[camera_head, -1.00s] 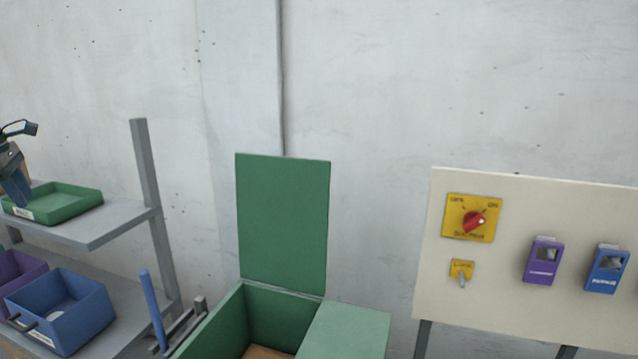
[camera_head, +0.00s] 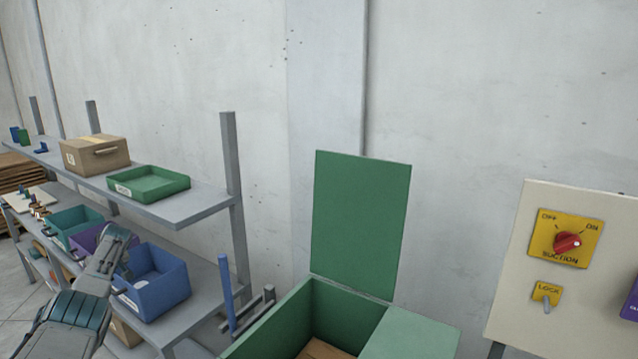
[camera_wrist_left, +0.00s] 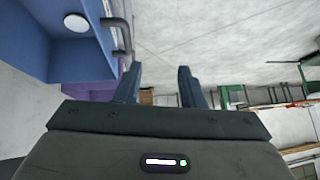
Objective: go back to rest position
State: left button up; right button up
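My left gripper (camera_head: 122,252) is in front of the lower shelf at the left of the head view, close to the blue bin. In the left wrist view its two dark fingers (camera_wrist_left: 160,85) stand apart with nothing between them, so it is open and empty. A blue bin wall with a dark bar handle shows at the upper left of that view. My left forearm comes up from the lower left of the head view. My right gripper is not in either view.
The grey shelf rack (camera_head: 185,209) holds a cardboard box (camera_head: 95,155), a green tray (camera_head: 149,184), a blue bin (camera_head: 163,297), and teal and purple bins. A green box with its lid (camera_head: 360,220) raised stands centre. A switch panel (camera_head: 510,290) is at the right.

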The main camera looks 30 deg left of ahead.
pick_arm(q)
jog(key=s+a+f+m+t+y, duration=0.1)
jog(key=s+a+f+m+y, duration=0.2)
jog(key=s+f+m, duration=1.1)
jog(key=s+d+f+m+t, duration=0.3)
jog(key=s+f+m, duration=0.4)
jog(key=s+f, duration=0.65)
jog(key=s+d+f+n+g+h, duration=0.1)
jog(key=s+d+f+h, duration=0.3)
jog(key=d+f, duration=1)
jog(key=s+d+f+n+h, duration=0.1)
jog(key=s+d+f, duration=0.4)
jog(key=d+f, duration=0.85)
jog(key=s+d+f+n+h, duration=0.1)
jog(key=s+d+f+h, duration=0.15)
jog(key=d, duration=1.65)
jog(key=s+d+f+n+h, duration=0.1)
jog(key=d+f+h, duration=0.15)
jog(key=d, duration=1.65)
notch_tip(320, 180, down, 10)
jog(key=b, duration=0.9)
jog(key=shift+w+f+g, duration=0.15)
jog(key=shift+g, duration=0.15)
